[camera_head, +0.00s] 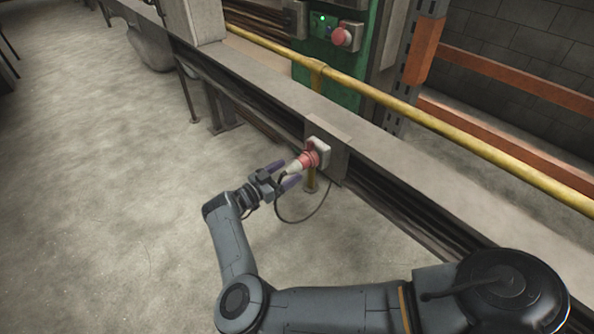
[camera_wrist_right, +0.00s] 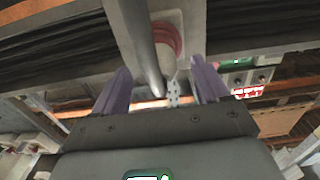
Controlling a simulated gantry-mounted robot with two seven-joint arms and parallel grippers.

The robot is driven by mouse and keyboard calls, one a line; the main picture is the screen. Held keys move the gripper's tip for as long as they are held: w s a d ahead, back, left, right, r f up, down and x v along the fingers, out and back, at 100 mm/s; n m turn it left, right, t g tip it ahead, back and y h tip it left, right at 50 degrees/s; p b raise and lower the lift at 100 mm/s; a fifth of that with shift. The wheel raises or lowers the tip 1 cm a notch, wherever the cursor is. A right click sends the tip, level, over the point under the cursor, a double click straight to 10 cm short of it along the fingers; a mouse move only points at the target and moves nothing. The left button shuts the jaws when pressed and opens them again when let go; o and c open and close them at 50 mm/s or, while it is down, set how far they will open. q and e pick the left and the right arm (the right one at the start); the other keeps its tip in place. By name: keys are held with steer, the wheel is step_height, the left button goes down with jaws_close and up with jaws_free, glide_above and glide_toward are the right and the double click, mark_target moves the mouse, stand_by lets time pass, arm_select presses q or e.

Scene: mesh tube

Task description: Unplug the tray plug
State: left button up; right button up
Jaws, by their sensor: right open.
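The plug (camera_head: 296,166) has a whitish body and sits at the red collar of a pale socket box (camera_head: 320,150) on the side of the long tray. A thin dark cable (camera_head: 318,210) hangs in a loop below it. My right gripper (camera_head: 285,175), with purple fingers, is open at the plug, one finger on each side of its body. In the right wrist view, the gripper (camera_wrist_right: 162,88) is open and the red collar (camera_wrist_right: 168,38) lies ahead between the fingers. I cannot tell whether a finger touches the plug. My left gripper is not in view.
A yellow rail (camera_head: 400,103) runs along the long grey tray (camera_head: 265,88). Behind stands a green panel with a red button (camera_head: 341,37). Orange beams (camera_head: 520,83) are at the right. The concrete floor (camera_head: 100,200) at left is clear.

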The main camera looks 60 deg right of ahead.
mark_target(297, 167)
steer(key=x, duration=0.3)
steer(key=shift+s+d+r, duration=0.1)
steer(key=shift+d, duration=0.05)
steer(key=shift+s+d+p, duration=0.15)
steer(key=shift+d+p, duration=0.15)
steer(key=shift+d, duration=0.25)
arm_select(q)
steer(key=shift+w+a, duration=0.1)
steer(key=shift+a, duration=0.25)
arm_select(e)
steer(key=shift+s+d+f, duration=0.1)
steer(key=shift+d+f, duration=0.05)
steer(key=shift+f, duration=0.1)
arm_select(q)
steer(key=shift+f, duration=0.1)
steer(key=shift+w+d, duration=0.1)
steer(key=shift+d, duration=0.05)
arm_select(e)
steer(key=shift+s, duration=0.1)
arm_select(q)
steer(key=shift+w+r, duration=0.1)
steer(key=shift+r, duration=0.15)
arm_select(e)
steer(key=shift+r, duration=0.1)
jaws_close()
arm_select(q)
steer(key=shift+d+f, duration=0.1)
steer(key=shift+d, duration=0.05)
